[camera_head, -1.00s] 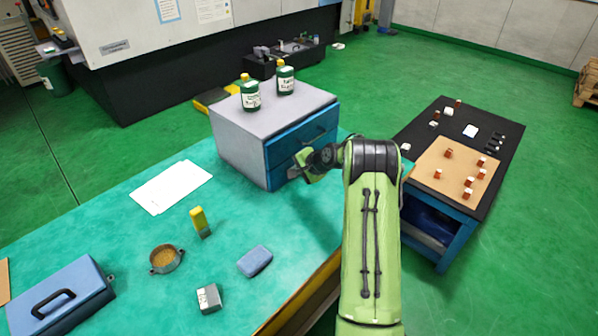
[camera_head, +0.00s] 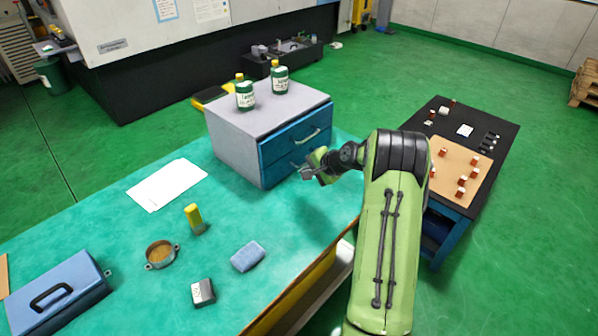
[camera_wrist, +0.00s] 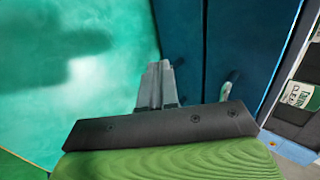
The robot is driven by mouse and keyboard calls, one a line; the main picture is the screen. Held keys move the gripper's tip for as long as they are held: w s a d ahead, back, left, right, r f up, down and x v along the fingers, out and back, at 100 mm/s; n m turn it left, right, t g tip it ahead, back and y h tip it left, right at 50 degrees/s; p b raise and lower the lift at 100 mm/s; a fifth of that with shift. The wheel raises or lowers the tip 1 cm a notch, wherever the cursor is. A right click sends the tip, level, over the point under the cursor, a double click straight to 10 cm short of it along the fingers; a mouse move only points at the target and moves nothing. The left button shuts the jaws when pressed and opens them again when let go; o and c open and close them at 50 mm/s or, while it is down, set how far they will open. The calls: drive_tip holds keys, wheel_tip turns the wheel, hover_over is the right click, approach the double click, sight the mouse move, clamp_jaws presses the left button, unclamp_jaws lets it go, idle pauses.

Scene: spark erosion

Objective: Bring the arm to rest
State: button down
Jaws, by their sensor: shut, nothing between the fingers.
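My gripper (camera_head: 305,172) is shut and empty. It hangs over the green tabletop, close in front of the blue drawers of the grey cabinet (camera_head: 231,143). In the wrist view the closed grey fingers (camera_wrist: 158,84) point along the drawer fronts (camera_wrist: 222,45), with a gap to them that I cannot judge exactly. A pale drawer handle (camera_wrist: 229,86) shows to the right of the fingers. Both drawers look shut. My green arm reaches up from the bottom right and bends to the left at the black joint.
Two green bottles (camera_head: 245,95) stand on the cabinet. The table (camera_head: 120,232) bears paper, a yellow-topped item (camera_head: 194,219), a round dish (camera_head: 161,254), a blue block (camera_head: 248,256), a grey block (camera_head: 203,292) and a blue toolbox (camera_head: 56,297). A black-topped side table (camera_head: 487,128) stands at right.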

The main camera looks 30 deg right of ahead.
drive_tip(key=s+a+r+n+g+h+p, duration=0.1)
drive_tip(key=s+a+r+n+p, duration=0.1)
drive_tip(key=s+a+r+n, duration=0.5)
drive_tip(key=s+a+r+n+g+h+p, duration=0.1)
drive_tip(key=s+a+r+n+g+p, duration=0.1)
drive_tip(key=s+a+r, duration=0.85)
drive_tip(key=s+a+r+n+p, duration=0.1)
drive_tip(key=s+a+r+n, duration=0.1)
drive_tip(key=s, duration=0.7)
drive_tip(key=s+a+r+n+p, duration=0.1)
drive_tip(key=s+a+r+n, duration=0.2)
drive_tip(key=s, duration=0.5)
drive_tip(key=shift+s+r+n+h, duration=0.35)
drive_tip(key=shift+r+n+h, duration=0.05)
drive_tip(key=shift+r, duration=0.05)
